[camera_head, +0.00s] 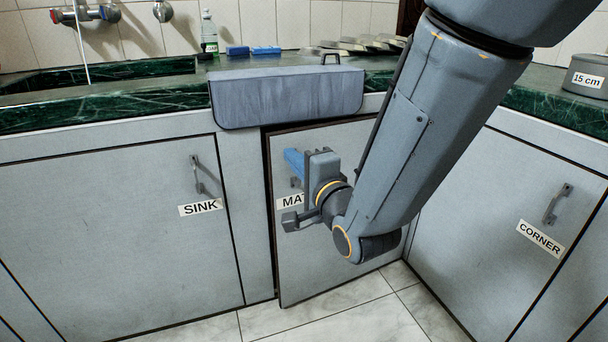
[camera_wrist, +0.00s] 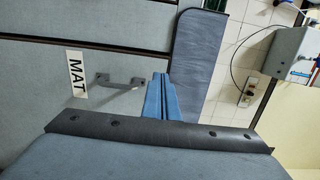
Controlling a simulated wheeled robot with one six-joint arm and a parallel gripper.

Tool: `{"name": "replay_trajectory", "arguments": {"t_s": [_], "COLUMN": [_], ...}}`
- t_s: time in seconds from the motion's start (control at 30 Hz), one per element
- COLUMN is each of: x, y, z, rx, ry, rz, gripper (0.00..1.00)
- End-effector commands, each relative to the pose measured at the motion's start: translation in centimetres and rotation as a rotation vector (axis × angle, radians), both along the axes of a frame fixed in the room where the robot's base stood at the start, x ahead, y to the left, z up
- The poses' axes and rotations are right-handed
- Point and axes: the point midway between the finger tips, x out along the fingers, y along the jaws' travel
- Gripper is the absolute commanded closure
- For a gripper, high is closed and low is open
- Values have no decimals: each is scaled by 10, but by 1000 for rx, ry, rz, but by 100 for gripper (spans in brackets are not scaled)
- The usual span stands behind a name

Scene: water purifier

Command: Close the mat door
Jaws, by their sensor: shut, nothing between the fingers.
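The mat door (camera_head: 340,255) is a grey cabinet door with a white MAT label; the label is partly hidden behind my gripper in the head view. A dark gap runs along the door's left and top edges, and it looks slightly ajar. In the wrist view the door (camera_wrist: 40,110) shows its whole label and a grey handle (camera_wrist: 125,84). My gripper (camera_head: 290,160) is in front of the door's upper left part, by the label and handle. Its blue fingers (camera_wrist: 160,80) are shut and empty, beside the handle. I cannot tell whether they touch the door.
A grey-blue panel (camera_head: 288,98) hangs over the counter edge just above the door. The sink door (camera_head: 110,240) is at left and the corner door (camera_head: 490,220) at right, both closed, with protruding handles. Pale floor tiles (camera_head: 330,320) below are clear.

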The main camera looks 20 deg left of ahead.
Motion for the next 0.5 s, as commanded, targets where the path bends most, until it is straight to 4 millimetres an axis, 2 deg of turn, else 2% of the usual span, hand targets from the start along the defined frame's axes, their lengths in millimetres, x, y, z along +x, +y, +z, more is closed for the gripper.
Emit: {"name": "replay_trajectory", "arguments": {"t_s": [0.2,0.5], "x": [27,42], "y": [30,47], "z": [-2,-1], "rx": [1,-1], "ry": [-1,1], "rz": [1,-1], "gripper": [100,100]}}
